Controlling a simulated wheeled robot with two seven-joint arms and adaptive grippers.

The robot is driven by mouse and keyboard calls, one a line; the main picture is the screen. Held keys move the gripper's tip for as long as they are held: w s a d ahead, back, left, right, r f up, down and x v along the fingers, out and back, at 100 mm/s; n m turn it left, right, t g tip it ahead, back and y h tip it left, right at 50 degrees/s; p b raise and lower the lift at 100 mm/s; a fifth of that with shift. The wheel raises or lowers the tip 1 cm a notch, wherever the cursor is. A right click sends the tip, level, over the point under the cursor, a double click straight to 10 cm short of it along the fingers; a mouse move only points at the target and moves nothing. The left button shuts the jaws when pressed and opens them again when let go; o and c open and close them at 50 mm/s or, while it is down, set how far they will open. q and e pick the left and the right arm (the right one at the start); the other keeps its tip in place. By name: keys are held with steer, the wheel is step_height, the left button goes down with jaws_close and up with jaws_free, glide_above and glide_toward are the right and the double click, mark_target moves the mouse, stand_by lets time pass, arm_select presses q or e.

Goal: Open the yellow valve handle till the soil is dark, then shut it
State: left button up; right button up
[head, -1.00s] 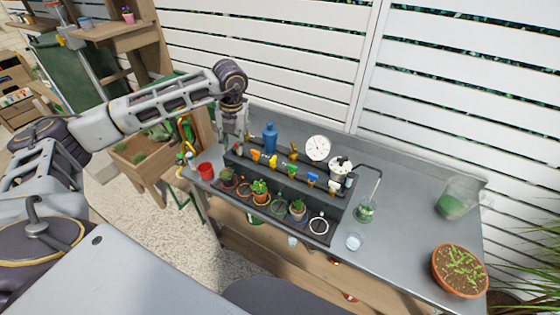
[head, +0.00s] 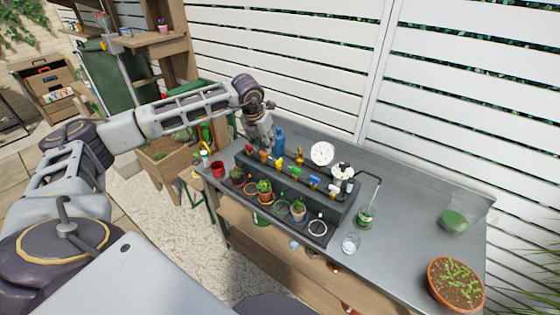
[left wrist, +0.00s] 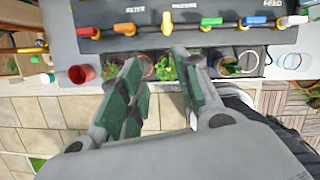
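The yellow valve handle (head: 279,162) is on the dark rail, between the orange and green handles. In the left wrist view the yellow handle (left wrist: 167,22) stands lengthwise up the picture, while the green and blue ones lie across. My left gripper (head: 266,142) is above and behind the rail's left half in the head view. In the left wrist view its green-padded fingers (left wrist: 160,62) are apart and empty, clear of the yellow handle. A leafy potted plant (left wrist: 165,68) shows between the fingertips; leaves and fingers hide most of its soil, so its shade cannot be told. My right gripper is out of view.
Red, orange, green (head: 296,170), blue (head: 314,181) and white handles share the rail. Several pots stand in the tray below.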

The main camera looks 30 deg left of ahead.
mark_target(279, 160)
arm_select(q)
steer(key=m, duration=0.1)
steer(key=w, duration=0.1)
steer(key=w+d+m+t, duration=0.1)
steer(key=shift+w+r+m+h, duration=0.1)
steer(key=shift+r+m+h, duration=0.2)
steer(key=shift+r, duration=0.05)
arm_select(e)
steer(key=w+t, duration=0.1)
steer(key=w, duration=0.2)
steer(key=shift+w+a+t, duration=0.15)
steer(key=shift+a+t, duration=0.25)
arm_select(q)
steer(key=shift+f, duration=0.15)
steer(key=shift+p+x, duration=1.55)
steer(key=shift+x, duration=5.3)
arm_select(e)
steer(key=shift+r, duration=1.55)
arm_select(q)
steer(key=shift+a, duration=0.1)
steer(key=shift+w, duration=0.1)
jaws_close()
